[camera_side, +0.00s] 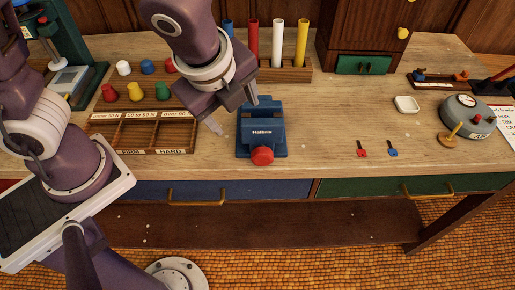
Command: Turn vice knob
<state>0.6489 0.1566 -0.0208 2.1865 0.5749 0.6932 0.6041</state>
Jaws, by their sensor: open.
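A blue vice (262,130) stands on the wooden bench near its front edge. Its round red knob (262,156) faces the front of the bench. My gripper (233,114) is open and empty, tilted down just left of the vice's upper part. One finger is near the top of the vice and the other points at the bench to its left. I cannot tell whether the near finger touches the vice. The knob is in plain view, below and to the right of the gripper.
A sorting tray (141,135) lies left of the vice, with coloured cones behind it. Coloured tubes (277,45) stand in a rack behind. A red key (361,148) and a blue key (392,149) lie to the right.

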